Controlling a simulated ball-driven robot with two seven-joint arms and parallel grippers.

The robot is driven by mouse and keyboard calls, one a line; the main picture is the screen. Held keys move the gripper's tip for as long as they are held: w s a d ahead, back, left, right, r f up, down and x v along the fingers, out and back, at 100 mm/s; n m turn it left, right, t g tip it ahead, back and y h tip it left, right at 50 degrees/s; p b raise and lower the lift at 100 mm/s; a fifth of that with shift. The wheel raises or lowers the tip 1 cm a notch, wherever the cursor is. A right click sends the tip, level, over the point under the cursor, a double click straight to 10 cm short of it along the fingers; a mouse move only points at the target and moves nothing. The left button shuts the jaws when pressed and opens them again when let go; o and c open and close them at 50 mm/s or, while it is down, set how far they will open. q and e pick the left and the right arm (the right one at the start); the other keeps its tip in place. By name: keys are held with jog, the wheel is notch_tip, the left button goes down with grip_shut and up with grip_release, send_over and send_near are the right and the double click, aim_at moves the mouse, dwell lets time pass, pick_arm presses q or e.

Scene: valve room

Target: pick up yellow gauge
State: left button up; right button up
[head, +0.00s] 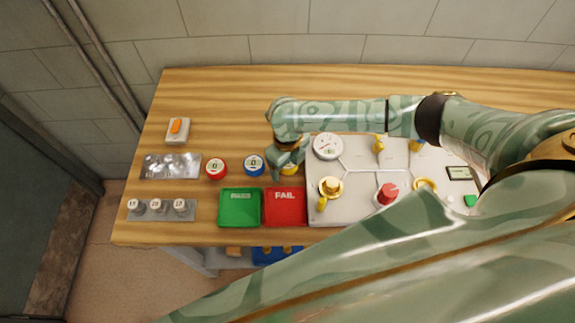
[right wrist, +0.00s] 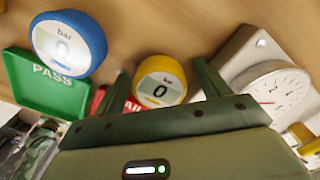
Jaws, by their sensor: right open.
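The yellow gauge (head: 289,169) stands on the wooden table behind the red FAIL tray, partly hidden by my right gripper (head: 284,172). In the right wrist view the yellow gauge (right wrist: 159,82) shows its white face reading 0, between the two green fingers of my open right gripper (right wrist: 160,85). There are gaps on both sides of the gauge, so the fingers do not appear closed on it. My left gripper is not in view.
The blue gauge (head: 253,165) and red gauge (head: 216,168) stand to the left. The green PASS tray (head: 239,222) and red FAIL tray (head: 285,221) lie in front. A valve panel (head: 352,205) with a white dial (head: 327,147) is close on the right.

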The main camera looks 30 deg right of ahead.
jog(key=c, duration=1.2)
jog(key=shift+r, duration=0.1)
